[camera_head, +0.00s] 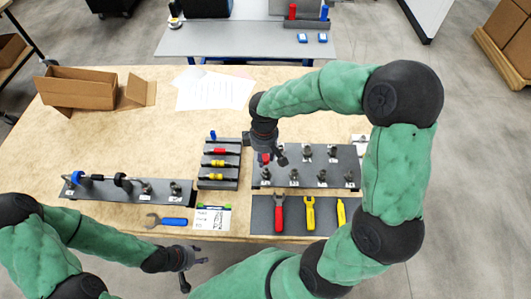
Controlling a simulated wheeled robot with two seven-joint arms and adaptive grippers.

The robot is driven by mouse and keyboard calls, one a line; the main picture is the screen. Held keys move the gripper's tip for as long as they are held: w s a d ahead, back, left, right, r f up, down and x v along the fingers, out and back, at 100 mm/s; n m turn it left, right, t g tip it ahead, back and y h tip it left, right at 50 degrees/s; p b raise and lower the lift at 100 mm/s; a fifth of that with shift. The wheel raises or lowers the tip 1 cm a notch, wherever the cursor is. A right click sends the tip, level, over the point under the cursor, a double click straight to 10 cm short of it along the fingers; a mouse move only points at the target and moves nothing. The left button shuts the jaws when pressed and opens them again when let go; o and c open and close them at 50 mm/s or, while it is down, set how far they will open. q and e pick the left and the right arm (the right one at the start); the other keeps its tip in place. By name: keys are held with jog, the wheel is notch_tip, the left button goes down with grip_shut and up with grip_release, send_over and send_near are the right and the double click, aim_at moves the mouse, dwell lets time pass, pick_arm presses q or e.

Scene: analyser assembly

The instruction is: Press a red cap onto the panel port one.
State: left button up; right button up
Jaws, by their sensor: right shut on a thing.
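My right gripper (271,158) is shut on a red cap (264,158), seen only in part between the fingers. It is over the back left corner of the dark panel (307,184) that carries two rows of metal ports; I cannot tell whether the cap touches a port. The gripper hides the back left port area. The port labels are too small to read, so I cannot tell port one for sure. A dark rack (218,185) left of the panel holds a red piece (219,151) and yellow pieces. My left gripper (194,271) is open and empty, in front of the table edge.
A longer fixture (105,194), a blue-handled wrench (167,220) and a label card (212,217) lie to the left. Cardboard boxes (78,88) and papers (213,89) are at the back.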

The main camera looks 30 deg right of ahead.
aim_at(266, 168)
jog(key=shift+s+d+r+n, duration=0.2)
jog(key=shift+s+n, duration=0.05)
jog(key=shift+n, duration=0.05)
jog(key=shift+f+b, duration=1.7)
jog(key=shift+f, duration=0.2)
jog(key=shift+f+b, duration=0.55)
jog(key=shift+f, duration=0.3)
jog(key=shift+f+b, duration=0.7)
jog(key=shift+f, duration=0.45)
jog(key=o, duration=0.8)
jog(key=shift+o, duration=0.2)
notch_tip(266, 168, up, 12)
